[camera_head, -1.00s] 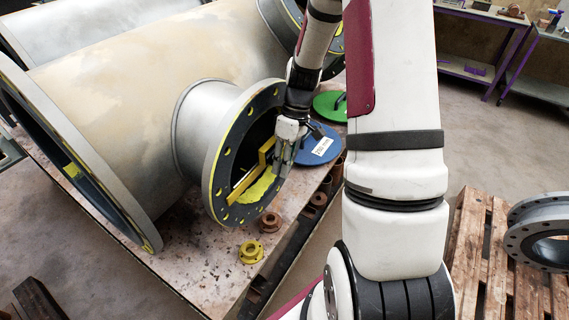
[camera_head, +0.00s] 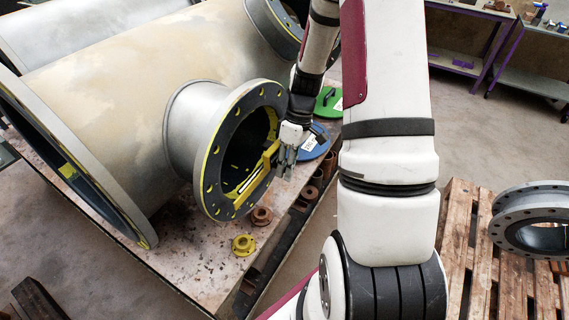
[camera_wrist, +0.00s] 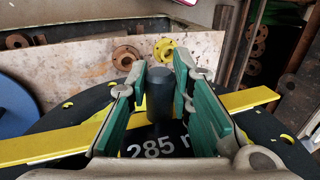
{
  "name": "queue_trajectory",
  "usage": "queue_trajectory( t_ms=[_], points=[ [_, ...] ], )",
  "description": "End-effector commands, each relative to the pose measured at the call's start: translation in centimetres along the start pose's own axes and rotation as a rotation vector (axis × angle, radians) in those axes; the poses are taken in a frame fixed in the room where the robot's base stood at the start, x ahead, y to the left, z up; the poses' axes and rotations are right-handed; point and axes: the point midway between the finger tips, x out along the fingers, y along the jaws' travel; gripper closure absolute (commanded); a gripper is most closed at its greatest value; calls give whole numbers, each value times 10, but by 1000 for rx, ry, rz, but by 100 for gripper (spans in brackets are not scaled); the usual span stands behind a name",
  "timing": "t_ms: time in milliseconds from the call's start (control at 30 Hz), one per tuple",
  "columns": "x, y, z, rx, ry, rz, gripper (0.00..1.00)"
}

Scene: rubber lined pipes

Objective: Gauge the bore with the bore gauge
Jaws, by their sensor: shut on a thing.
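The bore gauge (camera_head: 258,171) is a yellow bar with a dark round handle (camera_wrist: 160,92) and a black plate marked "285 m", the rest of the marking hidden. My gripper (camera_head: 286,164) is shut on the handle, with green pads on both sides of it in the wrist view. The bar lies slantwise across the mouth of the branch pipe's dark flange (camera_head: 214,176), which has a yellow-marked rim and bolt holes. In the wrist view the bar spans over the black flange ring (camera_wrist: 75,121). I cannot tell whether the bar's ends sit inside the bore or against the face.
A yellow flanged fitting (camera_head: 243,244) and a brown one (camera_head: 262,216) stand on the worn table below the flange. Blue (camera_head: 314,146) and green (camera_head: 328,103) discs lie behind my gripper. A wooden pallet (camera_head: 480,235) with a grey flanged ring (camera_head: 508,232) is at right.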

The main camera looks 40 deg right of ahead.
Motion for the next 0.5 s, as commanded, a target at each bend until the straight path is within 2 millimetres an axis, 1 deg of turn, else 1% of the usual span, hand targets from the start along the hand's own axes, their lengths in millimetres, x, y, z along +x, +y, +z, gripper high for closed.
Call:
queue_trajectory(
  t_ms=[33,500],
  points=[
    [-1,-1,5,1,0,0,100],
    [-1,-1,34,0,0,0,100]
  ],
)
